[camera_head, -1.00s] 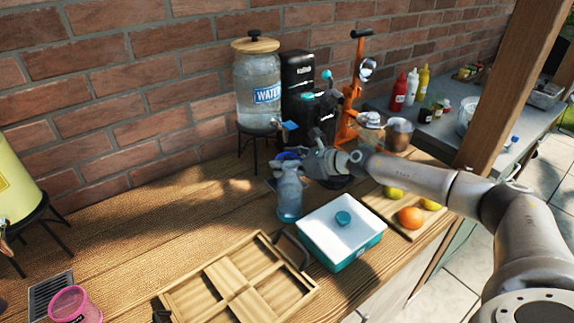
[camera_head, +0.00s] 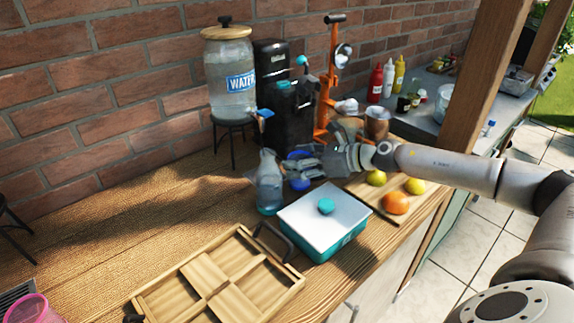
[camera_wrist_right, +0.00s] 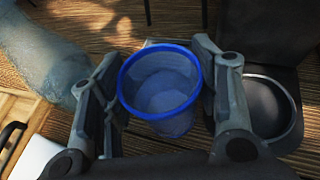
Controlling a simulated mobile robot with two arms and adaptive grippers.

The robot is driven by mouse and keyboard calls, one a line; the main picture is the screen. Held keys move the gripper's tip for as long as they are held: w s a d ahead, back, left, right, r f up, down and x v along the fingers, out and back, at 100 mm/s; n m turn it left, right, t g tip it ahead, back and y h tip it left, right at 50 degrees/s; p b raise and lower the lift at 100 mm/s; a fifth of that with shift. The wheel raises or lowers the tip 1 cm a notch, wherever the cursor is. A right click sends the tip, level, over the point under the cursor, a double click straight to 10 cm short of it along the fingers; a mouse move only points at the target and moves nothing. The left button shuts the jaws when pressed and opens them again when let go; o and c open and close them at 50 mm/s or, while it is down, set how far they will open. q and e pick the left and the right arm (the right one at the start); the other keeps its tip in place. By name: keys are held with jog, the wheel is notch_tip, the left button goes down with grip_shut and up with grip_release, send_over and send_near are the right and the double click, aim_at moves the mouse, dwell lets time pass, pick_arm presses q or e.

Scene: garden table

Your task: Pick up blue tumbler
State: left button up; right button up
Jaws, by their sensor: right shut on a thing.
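The blue tumbler (camera_wrist_right: 163,84), with a bright blue rim and clear bluish walls, stands between the fingers of my right gripper (camera_wrist_right: 155,68) in the right wrist view. The fingers are shut on its sides and it looks empty. In the head view my right gripper (camera_head: 306,168) reaches in from the right. The tumbler's blue rim (camera_head: 298,155) shows above the fingers and blue also shows below them; the fingers hide its middle. Whether its base touches the table cannot be told. My left gripper is not in view.
A clear bottle (camera_head: 268,185) stands close left of the gripper. A white-lidded teal box (camera_head: 322,222) is in front, a wooden divided tray (camera_head: 240,238) front left. A black machine (camera_head: 285,100) and water dispenser (camera_head: 230,75) stand behind. The table's left is mostly clear.

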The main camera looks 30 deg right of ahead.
aim_at(309, 182)
jog(key=shift+s+d+f+b, duration=0.25)
jog(key=shift+s+d+b, duration=0.3)
jog(key=shift+s+b, duration=0.25)
jog(key=shift+s+d+b, duration=0.15)
jog(key=shift+s+b, duration=0.15)
jog(key=shift+b, duration=0.1)
pick_arm(q)
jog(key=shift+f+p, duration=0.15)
jog(key=shift+p, duration=1.2)
pick_arm(e)
notch_tip(309, 182, up, 14)
jog(key=shift+r, duration=0.2)
